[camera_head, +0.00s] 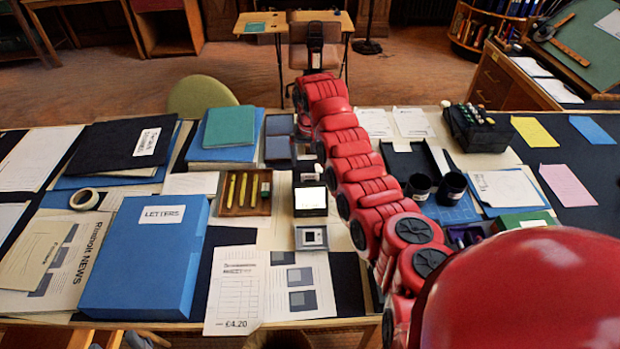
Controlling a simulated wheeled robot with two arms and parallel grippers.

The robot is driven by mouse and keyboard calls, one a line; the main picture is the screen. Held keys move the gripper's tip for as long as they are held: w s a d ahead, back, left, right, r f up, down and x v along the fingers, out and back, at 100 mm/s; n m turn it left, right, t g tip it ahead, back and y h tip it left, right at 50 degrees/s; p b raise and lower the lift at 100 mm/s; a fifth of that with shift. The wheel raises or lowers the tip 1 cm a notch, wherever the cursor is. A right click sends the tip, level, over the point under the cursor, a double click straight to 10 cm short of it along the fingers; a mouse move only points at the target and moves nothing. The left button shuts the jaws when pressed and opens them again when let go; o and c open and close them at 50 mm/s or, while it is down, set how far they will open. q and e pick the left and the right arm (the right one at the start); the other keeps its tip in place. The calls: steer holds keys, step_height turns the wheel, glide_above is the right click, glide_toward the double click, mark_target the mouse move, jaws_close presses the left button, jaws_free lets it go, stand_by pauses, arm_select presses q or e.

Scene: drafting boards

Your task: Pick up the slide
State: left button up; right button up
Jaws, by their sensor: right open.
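The slide (312,237) is a small pale square mount with a dark centre. It lies flat near the middle of the table, just in front of a small black box with a bright white face (310,198). My right arm is red and stretches from the lower right to the far side of the table. My right gripper (315,35) is small and dark there, in front of a chair, far beyond the slide and empty. It is open. My left gripper is not in view.
A wooden tray of pencils (245,193) lies left of the slide, and a blue LETTERS box (145,258) further left. Price papers (236,290) lie in front. Two dark mugs (418,187) stand to the right, beyond my arm.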

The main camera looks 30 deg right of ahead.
mark_target(310, 181)
steer(key=shift+s+a+f+p, duration=0.1)
steer(key=shift+f+p, duration=0.2)
steer(key=shift+f, duration=0.15)
step_height(310, 181, down, 4)
steer(key=shift+s+f+p, duration=0.1)
steer(key=shift+p, duration=0.75)
steer(key=shift+f, duration=0.25)
steer(key=c, duration=1.5)
steer(key=shift+r, duration=0.2)
